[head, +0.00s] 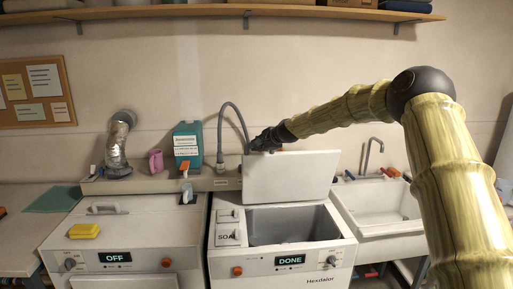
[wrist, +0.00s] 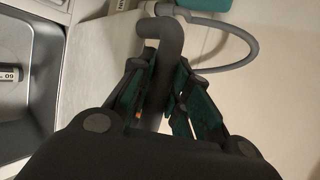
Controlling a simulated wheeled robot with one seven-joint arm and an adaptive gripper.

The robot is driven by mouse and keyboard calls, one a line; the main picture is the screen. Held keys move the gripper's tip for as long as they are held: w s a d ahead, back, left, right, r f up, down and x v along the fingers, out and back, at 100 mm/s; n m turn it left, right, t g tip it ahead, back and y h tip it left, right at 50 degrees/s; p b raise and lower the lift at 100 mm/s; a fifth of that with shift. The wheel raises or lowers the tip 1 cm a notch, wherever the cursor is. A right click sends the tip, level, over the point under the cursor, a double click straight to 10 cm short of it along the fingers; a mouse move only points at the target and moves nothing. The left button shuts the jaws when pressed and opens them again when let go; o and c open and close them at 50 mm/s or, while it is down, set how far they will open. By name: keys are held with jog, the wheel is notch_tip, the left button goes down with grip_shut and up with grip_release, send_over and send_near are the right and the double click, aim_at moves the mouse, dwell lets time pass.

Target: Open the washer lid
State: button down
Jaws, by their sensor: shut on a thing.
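The washer lid (head: 290,178) is a white panel standing raised, nearly upright, at the back of the right-hand machine. The washer's grey tub (head: 285,228) shows open below it, and the display (head: 290,260) reads DONE. My gripper (head: 262,143) is at the lid's upper left corner. In the wrist view its dark green fingers (wrist: 163,95) close around a thick grey curved bar (wrist: 170,38), which appears to be the lid's handle. The handle is hidden behind my gripper in the head view.
A grey hose (head: 229,106) arches beside my gripper. A teal jug (head: 187,142) stands on the back ledge. A sink with a tap (head: 378,150) is at the right. The left machine (head: 90,240) has a shut lid carrying a yellow sponge (head: 83,231). A shelf (head: 220,12) runs above.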

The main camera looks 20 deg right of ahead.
jog(key=shift+r, duration=0.1)
jog(key=c, duration=1.4)
grip_release()
jog(key=shift+v, duration=5.95)
